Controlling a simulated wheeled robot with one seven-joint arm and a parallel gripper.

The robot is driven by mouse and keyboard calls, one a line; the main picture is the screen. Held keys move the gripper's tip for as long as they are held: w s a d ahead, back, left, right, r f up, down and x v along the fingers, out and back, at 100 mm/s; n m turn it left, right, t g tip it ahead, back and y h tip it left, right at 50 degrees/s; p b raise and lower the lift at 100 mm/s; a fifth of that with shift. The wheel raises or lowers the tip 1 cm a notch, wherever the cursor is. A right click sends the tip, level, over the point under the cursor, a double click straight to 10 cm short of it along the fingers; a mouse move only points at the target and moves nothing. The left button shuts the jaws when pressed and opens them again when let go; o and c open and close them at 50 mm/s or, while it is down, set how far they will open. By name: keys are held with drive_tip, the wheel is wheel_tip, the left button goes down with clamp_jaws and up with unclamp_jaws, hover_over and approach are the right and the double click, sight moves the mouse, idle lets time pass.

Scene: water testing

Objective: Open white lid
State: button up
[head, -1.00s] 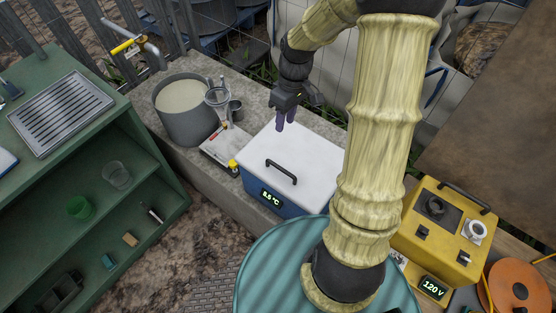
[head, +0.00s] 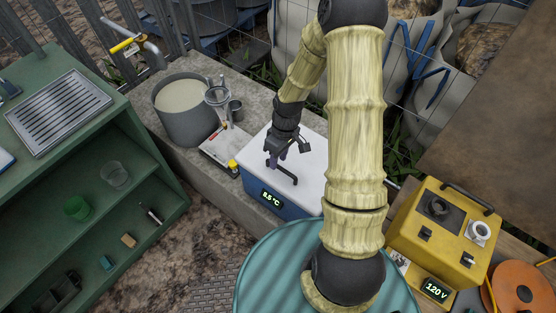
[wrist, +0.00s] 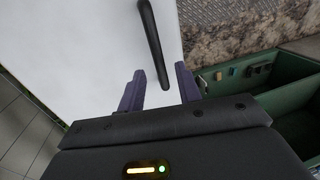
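The white lid (head: 312,172) lies flat and shut on a blue box (head: 255,190) with a green "8.5 °C" display. A black bar handle (head: 283,174) stands on the lid. My gripper (head: 275,160) is over the lid, close to the handle's far end. In the wrist view, the white lid (wrist: 95,50) fills the left half and the black handle (wrist: 154,42) runs down toward the gap between my purple fingers (wrist: 160,88). The fingers are apart with nothing held between them. Whether they touch the lid cannot be told.
A grey pot (head: 187,115) and a small white device (head: 225,145) with a clear vessel stand left of the box. A yellow unit (head: 440,235) reading "120 V" is at the right. A green shelf (head: 120,170) stands at the left. A teal round top (head: 270,265) is in front.

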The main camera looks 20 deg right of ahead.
drive_tip(key=shift+a+f, duration=0.15)
drive_tip(key=shift+f, duration=0.5)
drive_tip(key=shift+s, duration=0.1)
clamp_jaws()
drive_tip(key=shift+r, duration=0.15)
